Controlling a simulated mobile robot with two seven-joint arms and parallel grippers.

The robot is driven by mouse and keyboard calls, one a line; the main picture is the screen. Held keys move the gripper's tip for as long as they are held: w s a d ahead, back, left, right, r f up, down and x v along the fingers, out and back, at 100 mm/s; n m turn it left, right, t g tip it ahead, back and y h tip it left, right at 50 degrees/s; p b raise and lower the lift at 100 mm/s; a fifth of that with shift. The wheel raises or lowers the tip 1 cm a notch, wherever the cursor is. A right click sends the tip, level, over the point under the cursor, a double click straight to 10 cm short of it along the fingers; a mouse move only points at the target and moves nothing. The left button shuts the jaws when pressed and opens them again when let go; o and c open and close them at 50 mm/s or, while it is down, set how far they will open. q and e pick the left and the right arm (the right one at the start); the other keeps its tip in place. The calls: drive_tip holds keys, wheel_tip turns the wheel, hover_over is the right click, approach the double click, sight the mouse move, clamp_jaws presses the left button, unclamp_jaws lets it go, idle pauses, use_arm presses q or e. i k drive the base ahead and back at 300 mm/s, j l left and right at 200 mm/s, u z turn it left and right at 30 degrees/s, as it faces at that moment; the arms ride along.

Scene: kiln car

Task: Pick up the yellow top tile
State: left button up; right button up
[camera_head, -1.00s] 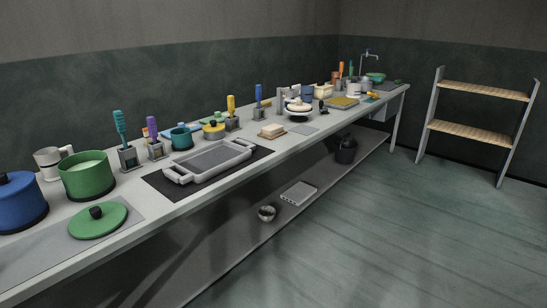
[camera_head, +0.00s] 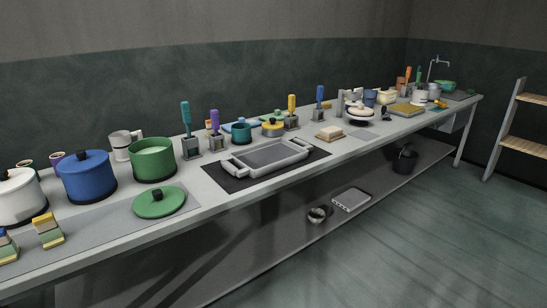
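A small stack of coloured tiles (camera_head: 50,232) stands on the bench at the lower left. Its top piece is a yellow tile (camera_head: 43,218), with darker and greenish layers below it. A second small stack (camera_head: 6,246) is cut off by the left edge and shows a blue piece near its top. A flat yellow-olive slab (camera_head: 407,109) lies far along the bench at the right. Neither of my grippers is in view.
A white pot (camera_head: 18,198), blue pot (camera_head: 88,180) and green pot (camera_head: 153,162) stand behind the stacks. A green lid (camera_head: 160,203) and a grey tray (camera_head: 268,157) lie to the right. The floor (camera_head: 430,235) before the bench is clear.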

sight(50, 234)
drive_tip(key=u, duration=1.45)
drive_tip(key=i+l+u, duration=0.1)
